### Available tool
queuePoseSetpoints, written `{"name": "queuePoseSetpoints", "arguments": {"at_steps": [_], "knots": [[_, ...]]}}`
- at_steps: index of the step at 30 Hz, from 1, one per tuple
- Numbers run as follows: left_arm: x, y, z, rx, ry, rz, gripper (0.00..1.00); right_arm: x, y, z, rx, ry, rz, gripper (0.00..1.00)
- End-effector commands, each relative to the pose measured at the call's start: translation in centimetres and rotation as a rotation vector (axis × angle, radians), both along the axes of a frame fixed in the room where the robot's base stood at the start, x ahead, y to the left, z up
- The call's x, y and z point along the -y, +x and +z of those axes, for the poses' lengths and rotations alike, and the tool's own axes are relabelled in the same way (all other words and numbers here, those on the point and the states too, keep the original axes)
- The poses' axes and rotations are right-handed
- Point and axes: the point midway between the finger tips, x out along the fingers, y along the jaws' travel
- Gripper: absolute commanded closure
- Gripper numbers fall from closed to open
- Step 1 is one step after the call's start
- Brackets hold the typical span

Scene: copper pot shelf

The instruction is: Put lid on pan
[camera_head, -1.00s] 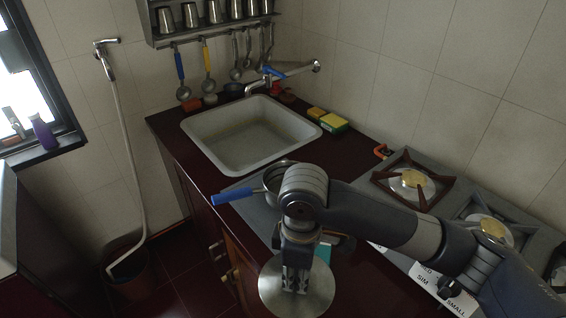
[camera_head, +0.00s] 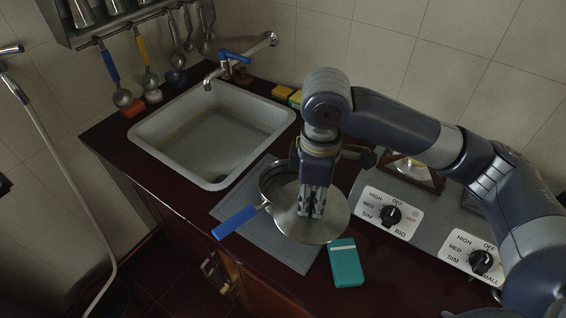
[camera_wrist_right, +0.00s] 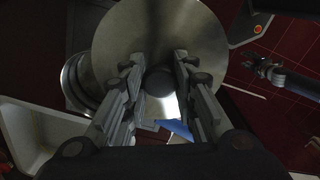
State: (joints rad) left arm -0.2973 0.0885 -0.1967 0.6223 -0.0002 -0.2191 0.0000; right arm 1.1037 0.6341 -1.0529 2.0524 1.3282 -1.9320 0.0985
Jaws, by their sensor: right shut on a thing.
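The round silver lid (camera_head: 330,228) is held by my right gripper (camera_head: 311,212), whose fingers are shut on its knob. The lid hangs over the right part of the metal pan (camera_head: 268,178); it is offset from the pan, and I cannot tell if they touch. The pan's blue handle (camera_head: 235,222) points to the lower left. In the right wrist view, the lid (camera_wrist_right: 150,25) fills the upper middle between the fingers (camera_wrist_right: 158,75); the pan rim (camera_wrist_right: 72,80) shows at its left. What seems to be my left gripper (camera_wrist_right: 272,70) shows small at the right, fingers unclear.
The pan is on a grey board (camera_head: 285,252) on the dark red counter. A teal box (camera_head: 345,262) lies close to the lid. The sink (camera_head: 212,135) is behind left, the stove with knobs (camera_head: 391,215) at right. Utensils hang at the back.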

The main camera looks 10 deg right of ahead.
Motion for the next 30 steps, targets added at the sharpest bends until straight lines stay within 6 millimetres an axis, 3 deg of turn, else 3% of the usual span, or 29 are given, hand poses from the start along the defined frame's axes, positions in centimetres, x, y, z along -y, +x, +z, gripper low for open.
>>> {"name": "queuePoseSetpoints", "arguments": {"at_steps": [6,16,24,30], "knots": [[1.8,-1.6,1.1,-0.023,-0.020,-0.003,0.60,-0.8,5.1,-0.2,-0.001,-0.001,-0.003,0.99],[0.7,-0.5,2.6,-0.008,-0.008,-0.002,0.60,-1.7,11.5,-0.9,-0.001,-0.002,-0.002,1.00],[0.5,0.2,3.1,0.002,-0.006,0.001,0.60,-2.0,13.4,-1.4,0.000,-0.001,0.000,1.00],[0.5,0.0,4.4,0.000,-0.005,0.001,0.60,-1.9,13.4,-3.8,-0.001,-0.003,0.001,1.00]]}}
